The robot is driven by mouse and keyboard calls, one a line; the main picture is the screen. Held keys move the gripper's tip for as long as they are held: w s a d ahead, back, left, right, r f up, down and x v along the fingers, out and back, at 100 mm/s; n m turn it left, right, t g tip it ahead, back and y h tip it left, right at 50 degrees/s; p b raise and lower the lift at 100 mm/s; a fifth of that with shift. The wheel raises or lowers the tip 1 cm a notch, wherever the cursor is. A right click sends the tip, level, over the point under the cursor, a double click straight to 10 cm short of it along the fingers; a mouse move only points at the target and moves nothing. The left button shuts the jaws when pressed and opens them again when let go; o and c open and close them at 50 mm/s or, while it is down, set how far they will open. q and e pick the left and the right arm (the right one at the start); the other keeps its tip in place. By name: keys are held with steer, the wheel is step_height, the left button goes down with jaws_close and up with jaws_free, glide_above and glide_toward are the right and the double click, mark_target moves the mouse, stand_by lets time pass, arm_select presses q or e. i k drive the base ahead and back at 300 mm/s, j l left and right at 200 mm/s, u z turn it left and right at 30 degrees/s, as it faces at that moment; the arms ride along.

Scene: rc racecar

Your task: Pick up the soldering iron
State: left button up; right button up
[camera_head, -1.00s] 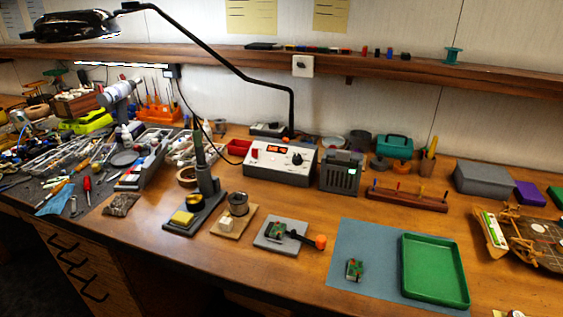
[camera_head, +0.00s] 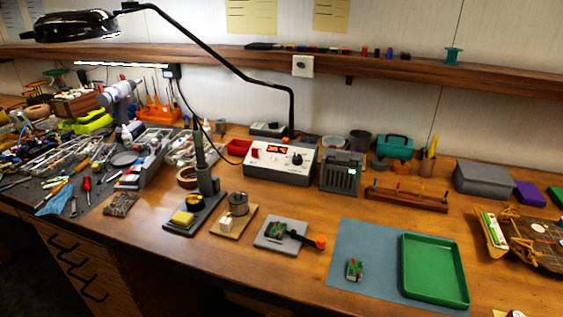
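The soldering iron (camera_head: 199,147) has a green handle and stands upright in a dark grey holder (camera_head: 207,181). The holder sits on a dark base (camera_head: 183,224) with a yellow sponge (camera_head: 182,217) at its front. The iron's tip is hidden inside the holder. Neither of my grippers shows in the head view.
The soldering station (camera_head: 281,163) stands right of the iron. A solder spool (camera_head: 238,204) on a wooden base and a grey plate with a small circuit board (camera_head: 277,231) sit in front. A green tray (camera_head: 434,270) lies right. Tools clutter the left. A lamp arm (camera_head: 222,58) hangs above.

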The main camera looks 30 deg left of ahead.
mark_target(202, 164)
steer(key=k+j+u, duration=0.1)
steer(key=u, duration=1.35)
